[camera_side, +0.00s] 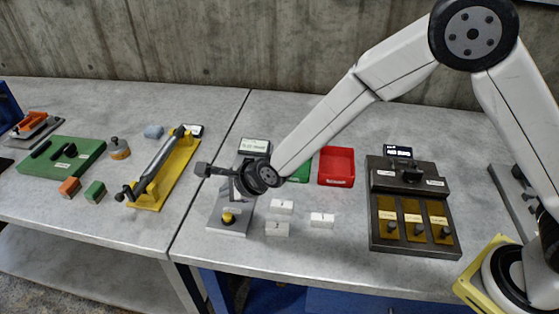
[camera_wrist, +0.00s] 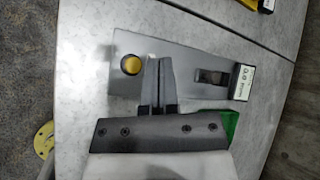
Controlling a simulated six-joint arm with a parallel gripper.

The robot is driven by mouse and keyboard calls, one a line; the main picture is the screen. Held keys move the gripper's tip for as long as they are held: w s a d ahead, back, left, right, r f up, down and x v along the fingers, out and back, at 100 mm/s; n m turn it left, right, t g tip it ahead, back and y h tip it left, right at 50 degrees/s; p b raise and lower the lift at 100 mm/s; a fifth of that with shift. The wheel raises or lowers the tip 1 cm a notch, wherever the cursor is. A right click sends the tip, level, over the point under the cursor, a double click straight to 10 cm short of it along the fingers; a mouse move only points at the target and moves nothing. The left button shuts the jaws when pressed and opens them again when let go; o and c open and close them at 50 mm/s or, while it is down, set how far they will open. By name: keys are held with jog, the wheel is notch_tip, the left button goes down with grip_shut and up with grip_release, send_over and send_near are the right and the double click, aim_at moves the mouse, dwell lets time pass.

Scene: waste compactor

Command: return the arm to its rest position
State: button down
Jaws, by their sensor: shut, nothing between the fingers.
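My gripper (camera_side: 204,170) hangs at the left end of my white arm, over the grey plate device in the side view. Its two dark fingers are together in the wrist view (camera_wrist: 159,62), with nothing between them. The grey plate (camera_side: 215,225) carries a yellow button (camera_side: 228,218) at its front and a small display (camera_side: 254,145) at its back. In the wrist view the yellow button (camera_wrist: 131,64) is left of the fingers and a dark slotted block (camera_wrist: 213,77) is to their right. My gripper and wrist hide the middle of the plate in the side view.
Several white blocks (camera_side: 281,206) lie right of the plate. A red tray (camera_side: 336,167) and a green tray (camera_side: 300,172) stand behind them. A dark panel device (camera_side: 410,205) is further right.

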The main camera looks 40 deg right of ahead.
jog(key=s+d+r+n+g+h, duration=0.1)
jog(key=s+d+r+n, duration=0.1)
jog(key=s+d+n, duration=0.45)
jog(key=s+d+r+n+g+h, duration=0.15)
jog(key=d+n, duration=0.25)
jog(key=d, duration=0.6)
jog(key=s+d+r+n+g+h, duration=0.1)
jog(key=s+d+n+g, duration=0.2)
jog(key=s+d+n, duration=0.8)
jog(key=shift+s+h, duration=0.35)
jog(key=shift+s, duration=0.85)
jog(key=shift+r, duration=0.1)
